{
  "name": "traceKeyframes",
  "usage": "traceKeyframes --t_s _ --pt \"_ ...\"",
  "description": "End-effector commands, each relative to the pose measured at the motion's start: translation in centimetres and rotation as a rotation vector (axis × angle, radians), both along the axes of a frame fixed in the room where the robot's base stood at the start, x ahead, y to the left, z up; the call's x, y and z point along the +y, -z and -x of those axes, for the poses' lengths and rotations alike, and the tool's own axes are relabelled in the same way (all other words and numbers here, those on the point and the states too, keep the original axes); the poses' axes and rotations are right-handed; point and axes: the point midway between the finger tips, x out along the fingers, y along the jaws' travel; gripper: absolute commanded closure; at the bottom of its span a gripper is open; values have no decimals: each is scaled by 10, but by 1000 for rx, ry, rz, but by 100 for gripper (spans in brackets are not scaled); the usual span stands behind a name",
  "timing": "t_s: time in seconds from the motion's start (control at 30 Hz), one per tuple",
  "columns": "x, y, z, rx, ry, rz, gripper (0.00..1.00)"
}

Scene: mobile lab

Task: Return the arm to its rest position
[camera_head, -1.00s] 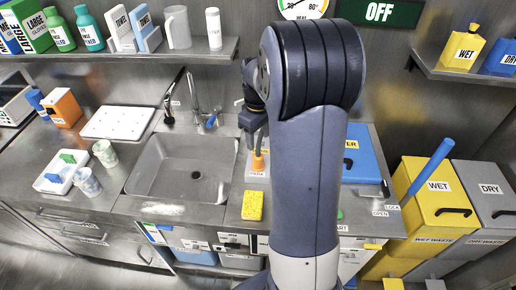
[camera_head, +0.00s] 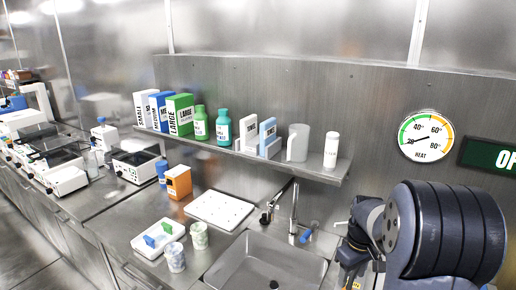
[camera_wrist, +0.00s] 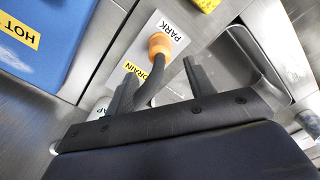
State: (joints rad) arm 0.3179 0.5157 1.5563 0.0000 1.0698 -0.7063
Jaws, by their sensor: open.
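My arm (camera_head: 445,235) stands at the right of the head view, its dark upper joint large and near. Its far end hangs beside the sink and is cut off by the lower edge. In the wrist view my gripper (camera_wrist: 159,70) has its two dark fingers spread apart.
The sink (camera_head: 265,265) and tap (camera_head: 293,215) lie left of my arm. A shelf (camera_head: 250,155) carries glove boxes and bottles. A white tray (camera_head: 218,210) and cups stand on the counter. A blue lid (camera_wrist: 45,45) and the sink (camera_wrist: 245,65) flank the hose.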

Motion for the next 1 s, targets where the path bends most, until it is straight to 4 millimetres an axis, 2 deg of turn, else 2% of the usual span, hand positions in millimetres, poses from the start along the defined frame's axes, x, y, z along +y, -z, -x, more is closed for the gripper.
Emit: traceKeyframes --t_s 0.03,0.37,0.4,0.5,0.63,1.0 --pt "0 11 1 6 0 -2 48" --pt "0 75 1 4 0 -2 48" --pt "0 77 0 0 0 0 48" --pt "0 59 -1 -5 0 1 48" --pt "0 48 -1 -3 0 1 48" --pt "0 42 0 0 0 0 48"
